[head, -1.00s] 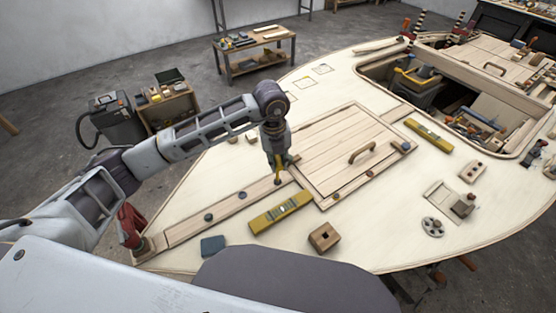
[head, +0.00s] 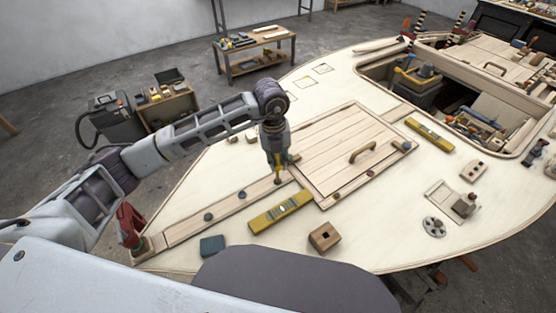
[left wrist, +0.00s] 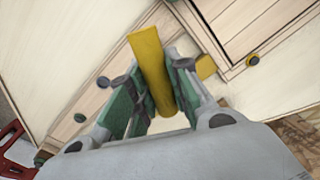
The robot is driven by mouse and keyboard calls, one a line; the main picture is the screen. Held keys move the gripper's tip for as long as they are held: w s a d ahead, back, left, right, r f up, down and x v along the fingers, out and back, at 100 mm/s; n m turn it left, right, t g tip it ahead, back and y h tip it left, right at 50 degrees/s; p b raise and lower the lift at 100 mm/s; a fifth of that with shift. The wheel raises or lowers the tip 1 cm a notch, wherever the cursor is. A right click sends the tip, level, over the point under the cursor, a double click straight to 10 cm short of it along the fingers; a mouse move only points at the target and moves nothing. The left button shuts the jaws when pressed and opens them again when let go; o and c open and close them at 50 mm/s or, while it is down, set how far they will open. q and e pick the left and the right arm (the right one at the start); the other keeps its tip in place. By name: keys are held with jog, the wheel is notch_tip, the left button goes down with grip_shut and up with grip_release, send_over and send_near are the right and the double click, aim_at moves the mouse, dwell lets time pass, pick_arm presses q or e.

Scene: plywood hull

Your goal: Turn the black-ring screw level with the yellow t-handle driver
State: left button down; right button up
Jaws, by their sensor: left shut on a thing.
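My left gripper (head: 276,158) is shut on the yellow t-handle driver (head: 278,174) over the far end of the long wooden strip. In the left wrist view the driver's yellow handle (left wrist: 152,70) lies between the green finger pads. The driver's shaft points down toward the strip. Its tip is too small to tell whether it touches a screw. Two dark round screw heads show along the strip, one nearer (head: 208,217) and one farther (head: 241,195). I cannot tell which screw has the black ring. My right gripper is not in view.
A yellow spirit level (head: 281,212) lies on the deck just right of the strip. A wooden hatch (head: 338,150) with a handle is beyond it. A wooden block (head: 325,236) and a blue-grey block (head: 212,246) lie nearer. A red clamp (head: 130,224) stands at the strip's near end.

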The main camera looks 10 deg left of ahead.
pick_arm(q)
jog(key=shift+a+f+m+b, duration=0.15)
jog(key=shift+m+b, duration=0.35)
jog(key=shift+m, duration=0.5)
jog(key=shift+m+b, duration=0.5)
jog(key=shift+m, duration=0.6)
jog(key=shift+s, duration=0.1)
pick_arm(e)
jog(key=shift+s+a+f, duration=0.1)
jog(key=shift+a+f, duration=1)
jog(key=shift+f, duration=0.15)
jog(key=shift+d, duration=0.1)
